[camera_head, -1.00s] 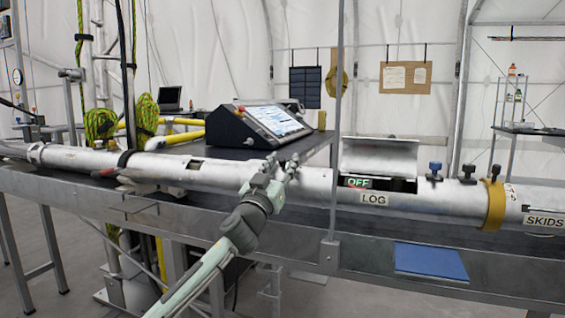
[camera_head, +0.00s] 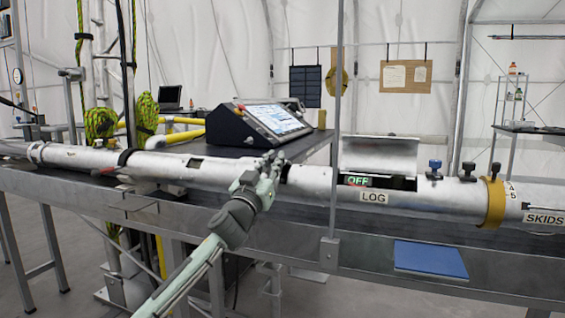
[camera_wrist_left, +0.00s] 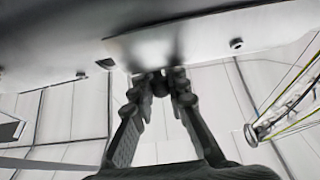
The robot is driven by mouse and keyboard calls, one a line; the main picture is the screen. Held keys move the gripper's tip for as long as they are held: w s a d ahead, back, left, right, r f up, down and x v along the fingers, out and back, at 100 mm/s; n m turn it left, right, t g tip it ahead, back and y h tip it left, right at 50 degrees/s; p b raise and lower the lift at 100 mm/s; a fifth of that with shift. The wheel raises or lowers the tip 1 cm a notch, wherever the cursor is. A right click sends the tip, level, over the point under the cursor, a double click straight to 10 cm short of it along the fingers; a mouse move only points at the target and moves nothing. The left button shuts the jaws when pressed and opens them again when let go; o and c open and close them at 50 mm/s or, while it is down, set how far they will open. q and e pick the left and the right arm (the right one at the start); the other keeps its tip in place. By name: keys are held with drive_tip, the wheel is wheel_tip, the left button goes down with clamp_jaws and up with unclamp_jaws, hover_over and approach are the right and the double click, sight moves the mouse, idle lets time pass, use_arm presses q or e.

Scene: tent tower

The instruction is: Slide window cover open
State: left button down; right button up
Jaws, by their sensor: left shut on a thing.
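A long silver tube (camera_head: 225,173) lies across the bench. My left gripper (camera_head: 269,165) is at its front upper side, left of the thin post. In the left wrist view my left gripper (camera_wrist_left: 160,84) is shut on a small dark knob (camera_wrist_left: 158,74) at the edge of a shiny curved plate (camera_wrist_left: 165,43), which looks like the window cover. A dark opening (camera_head: 285,173) shows in the tube just right of the gripper. The gripper hides most of the cover in the head view. My right gripper is not in view.
A raised flap (camera_head: 380,156) stands over a window with an OFF sign (camera_head: 358,181) farther right. Blue and black knobs and a yellow clamp (camera_head: 495,204) follow. A tilted console (camera_head: 262,124) sits behind the gripper. A thin vertical post (camera_head: 336,120) stands to its right.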

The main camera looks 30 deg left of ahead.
sight(237, 166)
use_arm(q)
drive_tip(key=a, duration=0.2)
drive_tip(key=s+a, duration=0.1)
drive_tip(key=a, duration=0.4)
drive_tip(key=shift+s+a+f, duration=0.1)
drive_tip(key=shift+s+a, duration=0.25)
drive_tip(key=shift+s, duration=0.05)
drive_tip(key=shift+s+a+p, duration=0.25)
drive_tip(key=shift+a+p, duration=0.05)
drive_tip(key=shift+a, duration=0.9)
drive_tip(key=c, duration=1.5)
unclamp_jaws()
drive_tip(key=shift+s, duration=0.1)
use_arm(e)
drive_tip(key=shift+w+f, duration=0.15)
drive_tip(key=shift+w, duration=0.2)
use_arm(q)
drive_tip(key=shift+o, duration=0.2)
drive_tip(key=v, duration=1.2)
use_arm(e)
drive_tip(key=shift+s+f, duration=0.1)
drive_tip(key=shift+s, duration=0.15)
